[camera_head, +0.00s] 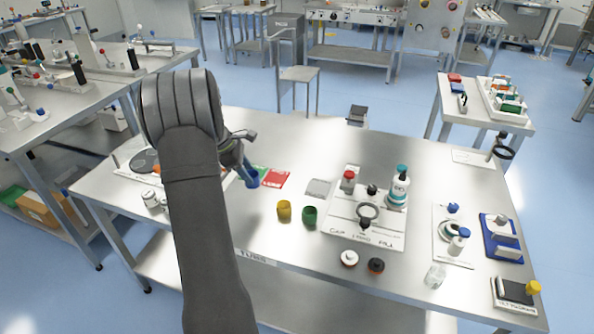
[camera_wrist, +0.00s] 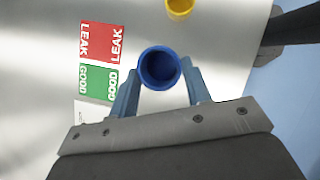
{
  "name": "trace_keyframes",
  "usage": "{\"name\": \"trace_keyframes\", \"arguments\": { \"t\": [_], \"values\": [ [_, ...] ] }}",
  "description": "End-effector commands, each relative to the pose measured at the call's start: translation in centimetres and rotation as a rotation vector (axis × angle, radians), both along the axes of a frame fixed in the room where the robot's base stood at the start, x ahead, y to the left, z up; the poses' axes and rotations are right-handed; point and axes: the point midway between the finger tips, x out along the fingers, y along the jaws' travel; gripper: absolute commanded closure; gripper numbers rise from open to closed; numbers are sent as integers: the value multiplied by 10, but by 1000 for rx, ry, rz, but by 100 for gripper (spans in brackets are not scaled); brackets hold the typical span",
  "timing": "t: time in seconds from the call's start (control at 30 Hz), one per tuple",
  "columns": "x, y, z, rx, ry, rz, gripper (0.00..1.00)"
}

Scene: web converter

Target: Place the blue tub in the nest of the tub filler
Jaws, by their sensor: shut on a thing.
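The blue tub (camera_wrist: 159,68) is between the fingers of my gripper (camera_wrist: 160,85), which is shut on it; its open top faces the wrist camera. In the head view the tub (camera_head: 252,182) hangs below my gripper (camera_head: 243,168), left of the table's middle. I cannot tell how far it is above the table.
A yellow tub (camera_head: 284,210) and a green tub (camera_head: 310,216) stand between the blue tub and the station. A red LEAK card (camera_head: 277,179) and a green GOOD card (camera_wrist: 98,82) lie beside my gripper. Two small round pieces (camera_head: 349,258) lie in front of the station.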

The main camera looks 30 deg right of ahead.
Motion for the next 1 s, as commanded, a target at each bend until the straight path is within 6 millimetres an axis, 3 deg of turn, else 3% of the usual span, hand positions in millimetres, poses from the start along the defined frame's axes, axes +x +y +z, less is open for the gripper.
{"name": "trace_keyframes", "arguments": {
  "t": [0.03, 0.2, 0.5, 0.8, 1.0],
  "values": [
    [-3, -18, 0, 0, -1, 62, 75],
    [-11, -71, 1, -1, -1, 302, 75],
    [-31, -149, 6, -3, -2, 651, 75],
    [-54, -207, 13, -2, -3, 903, 75],
    [-66, -233, 17, -3, -2, 1016, 75]
  ]
}}
